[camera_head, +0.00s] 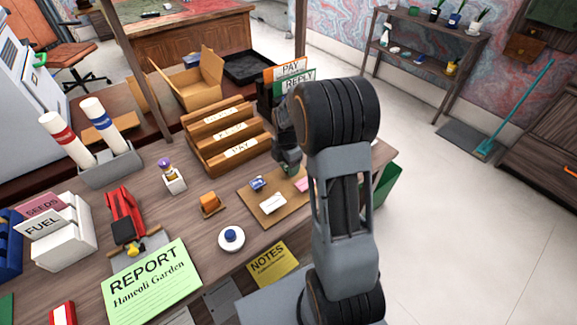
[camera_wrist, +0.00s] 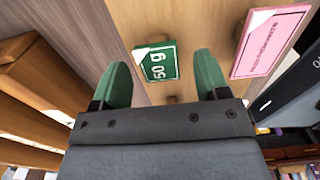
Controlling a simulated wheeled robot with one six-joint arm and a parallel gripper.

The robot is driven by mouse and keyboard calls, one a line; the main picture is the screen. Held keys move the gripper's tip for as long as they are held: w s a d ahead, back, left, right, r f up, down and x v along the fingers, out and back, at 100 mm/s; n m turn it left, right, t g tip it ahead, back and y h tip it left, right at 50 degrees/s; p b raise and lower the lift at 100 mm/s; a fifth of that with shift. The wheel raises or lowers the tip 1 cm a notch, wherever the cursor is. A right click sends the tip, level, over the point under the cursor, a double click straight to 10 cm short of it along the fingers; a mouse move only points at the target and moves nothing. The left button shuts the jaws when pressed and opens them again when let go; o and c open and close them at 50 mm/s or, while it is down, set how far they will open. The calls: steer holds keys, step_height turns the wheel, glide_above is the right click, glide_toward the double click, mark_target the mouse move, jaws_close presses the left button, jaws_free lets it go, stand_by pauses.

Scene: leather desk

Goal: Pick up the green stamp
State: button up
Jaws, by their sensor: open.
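The green stamp (camera_wrist: 156,62), a small card with white "50 g" lettering and a pale corner, lies on the tan board in the wrist view. It sits between the two green fingers of my gripper (camera_wrist: 162,58), which are apart with a gap on each side. In the head view my gripper (camera_head: 287,165) is over the back of the tan board (camera_head: 262,211), and I cannot make out the green stamp there. A pink card (camera_wrist: 270,42) lies to the right of the stamp in the wrist view.
A blue piece (camera_head: 257,183) and a white piece (camera_head: 272,202) lie on the board. The wooden letter sorter (camera_head: 222,142) stands close on the left. Upright PAY and REPLY cards (camera_head: 293,78) stand behind. A round white-and-blue item (camera_head: 231,238) is in front.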

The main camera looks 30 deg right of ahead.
steer(key=shift+c, duration=0.5)
steer(key=c, duration=0.9)
steer(key=shift+r, duration=0.5)
step_height(320, 180, up, 2)
steer(key=shift+r, duration=0.25)
steer(key=s+a+r, duration=0.5)
steer(key=s+r, duration=0.5)
steer(key=s, duration=0.3)
steer(key=shift+a, duration=0.15)
